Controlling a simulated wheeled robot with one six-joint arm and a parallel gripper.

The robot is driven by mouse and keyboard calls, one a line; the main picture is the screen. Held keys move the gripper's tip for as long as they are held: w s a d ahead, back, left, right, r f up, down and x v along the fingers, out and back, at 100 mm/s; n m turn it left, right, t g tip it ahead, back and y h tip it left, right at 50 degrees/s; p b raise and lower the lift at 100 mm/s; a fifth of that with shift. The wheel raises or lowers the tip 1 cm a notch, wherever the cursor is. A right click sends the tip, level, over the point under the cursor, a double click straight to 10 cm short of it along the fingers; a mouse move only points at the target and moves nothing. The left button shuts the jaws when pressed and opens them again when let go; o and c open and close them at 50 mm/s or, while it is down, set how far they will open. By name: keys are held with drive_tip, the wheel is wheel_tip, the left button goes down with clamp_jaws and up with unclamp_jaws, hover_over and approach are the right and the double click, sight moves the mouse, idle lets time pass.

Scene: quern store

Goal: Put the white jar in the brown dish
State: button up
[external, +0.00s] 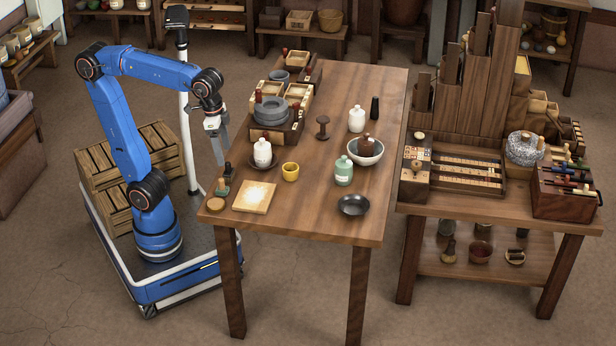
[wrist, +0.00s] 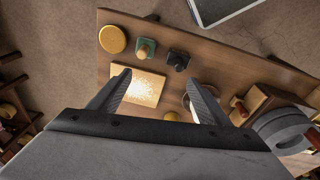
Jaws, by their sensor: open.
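A second white jar (external: 356,119), with a white lid, stands upright farther right. My gripper (external: 219,150) is open and empty, pointing down beyond the table's left edge, left of the first jar. In the wrist view my open gripper (wrist: 158,82) has the tabletop beneath it. The right finger largely hides a pale rounded shape there.
A pale square board (external: 254,196), yellow cup (external: 290,172) and small stamps stand near the first jar. A wooden box with a grey quern (external: 271,112) is behind it.

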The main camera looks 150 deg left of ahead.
drive_tip(key=s+d+f+m+t, duration=0.1)
drive_tip(key=s+d+f+m, duration=0.2)
drive_tip(key=d, duration=0.4)
drive_tip(key=s+d+f+m+t, duration=0.1)
drive_tip(key=s+d+f+m, duration=0.1)
drive_tip(key=d+f+m, duration=0.2)
drive_tip(key=s+d+f+m+t+h, duration=0.1)
drive_tip(key=s+d+f+m, duration=0.2)
drive_tip(key=d+f, duration=0.3)
drive_tip(key=d, duration=0.4)
drive_tip(key=shift+s+f, duration=0.35)
